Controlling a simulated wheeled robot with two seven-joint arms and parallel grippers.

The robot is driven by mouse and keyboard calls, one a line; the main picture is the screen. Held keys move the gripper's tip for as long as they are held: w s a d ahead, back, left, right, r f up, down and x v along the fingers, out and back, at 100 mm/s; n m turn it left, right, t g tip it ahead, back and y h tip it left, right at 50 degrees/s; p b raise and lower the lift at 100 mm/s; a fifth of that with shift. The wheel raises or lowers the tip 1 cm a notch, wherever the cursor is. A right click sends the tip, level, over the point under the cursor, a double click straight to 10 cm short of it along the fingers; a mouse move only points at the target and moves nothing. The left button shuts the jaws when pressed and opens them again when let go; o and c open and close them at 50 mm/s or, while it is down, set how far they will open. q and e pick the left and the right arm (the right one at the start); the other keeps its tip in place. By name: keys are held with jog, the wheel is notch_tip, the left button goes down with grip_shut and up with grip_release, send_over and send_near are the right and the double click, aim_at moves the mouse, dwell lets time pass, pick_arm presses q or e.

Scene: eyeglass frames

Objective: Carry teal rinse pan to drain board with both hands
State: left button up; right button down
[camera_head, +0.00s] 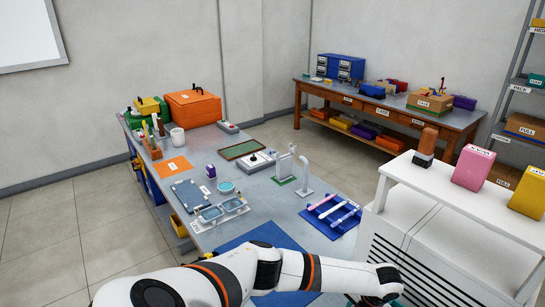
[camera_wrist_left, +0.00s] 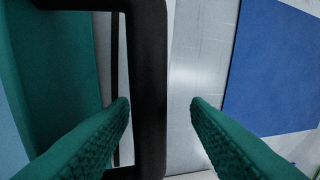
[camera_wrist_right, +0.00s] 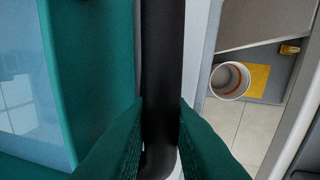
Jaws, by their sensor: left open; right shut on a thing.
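The teal rinse pan (camera_wrist_left: 65,60) fills the left of the left wrist view, with its black handle (camera_wrist_left: 148,60) between my left gripper's (camera_wrist_left: 160,103) open green fingers. In the right wrist view the pan's teal wall (camera_wrist_right: 95,60) stands at left, with pale blue, reflective water inside. My right gripper (camera_wrist_right: 160,104) is shut on a black handle (camera_wrist_right: 162,50) of the pan. The head view hides nearly all of the pan below its bottom edge. A flat blue mat (camera_head: 232,245) lies on the near workbench; I cannot tell whether it is the drain board. It also shows in the left wrist view (camera_wrist_left: 285,70).
A blue rack with tools (camera_head: 330,215) and a white rack with small basins (camera_head: 220,212) stand on the bench beyond the mat. A white cabinet (camera_head: 450,210) stands at right. My arm crosses the bottom of the head view. A white round container (camera_wrist_right: 229,80) shows low down.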

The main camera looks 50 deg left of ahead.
pick_arm(q)
jog(key=shift+s+d+f, duration=0.1)
jog(key=shift+s+f, duration=0.05)
jog(key=shift+f, duration=0.05)
pick_arm(e)
jog(key=c, duration=1.6)
grip_release()
jog(key=shift+f, duration=0.1)
pick_arm(q)
jog(key=shift+r, duration=0.1)
pick_arm(e)
jog(key=o, duration=0.3)
jog(key=shift+o, duration=0.2)
jog(key=shift+a, duration=0.1)
pick_arm(q)
jog(key=shift+r, duration=0.1)
pick_arm(e)
jog(key=shift+r+p, duration=3.1)
jog(key=shift+r, duration=0.15)
pick_arm(q)
jog(key=v, duration=0.7)
jog(key=shift+a+r+p, duration=0.75)
pick_arm(e)
jog(key=shift+r, duration=0.7)
pick_arm(q)
jog(key=shift+a+r, duration=0.7)
jog(key=shift+a, duration=0.2)
